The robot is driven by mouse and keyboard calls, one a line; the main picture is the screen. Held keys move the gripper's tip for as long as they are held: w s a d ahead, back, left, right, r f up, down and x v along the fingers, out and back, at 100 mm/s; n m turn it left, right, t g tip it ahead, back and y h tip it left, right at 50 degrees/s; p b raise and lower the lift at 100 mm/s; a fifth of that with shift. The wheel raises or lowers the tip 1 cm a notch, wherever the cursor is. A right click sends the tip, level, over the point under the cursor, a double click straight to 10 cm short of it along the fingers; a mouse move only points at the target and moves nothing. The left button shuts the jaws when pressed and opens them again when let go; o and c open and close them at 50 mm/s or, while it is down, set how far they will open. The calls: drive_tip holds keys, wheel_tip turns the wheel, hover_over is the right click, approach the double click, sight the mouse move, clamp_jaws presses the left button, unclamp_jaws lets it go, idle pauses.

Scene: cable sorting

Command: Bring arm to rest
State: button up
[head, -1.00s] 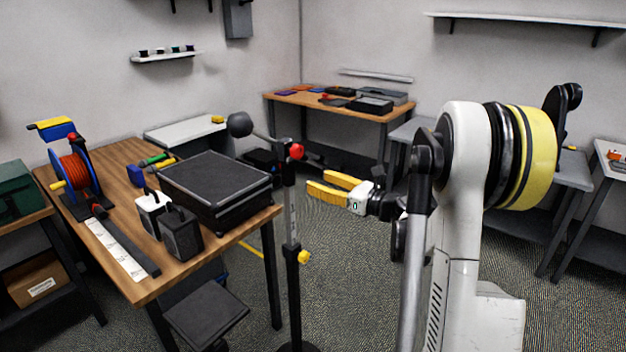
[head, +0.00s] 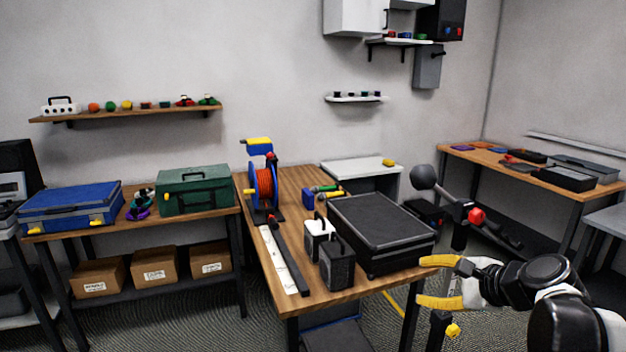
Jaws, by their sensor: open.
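My gripper (head: 432,281) shows at the lower right of the head view, with two yellow fingers spread apart and nothing between them. It points left, at the near right corner of the wooden table (head: 345,295). Whether it touches the table edge or the stand behind it I cannot tell. My arm folds back to the lower right corner of the view, and the rest of it is out of frame.
A stand with a red knob (head: 477,215) rises beside my gripper. A green toolbox (head: 193,190) is on the left bench.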

drive_tip(key=s+a+f+n+g+h, duration=0.1)
drive_tip(key=s+a+f+n+h, duration=0.1)
drive_tip(key=s+n, duration=0.7)
drive_tip(key=s+a+f+n+g+h, duration=0.1)
drive_tip(key=s+a+f+n+h, duration=0.1)
drive_tip(key=s+n, duration=0.7)
drive_tip(key=shift+s+a+f+g+h, duration=0.2)
drive_tip(key=shift+s+a+g+h, duration=0.2)
drive_tip(key=shift+s+a+h, duration=0.5)
drive_tip(key=shift+s+d, duration=0.15)
drive_tip(key=shift+d, duration=0.1)
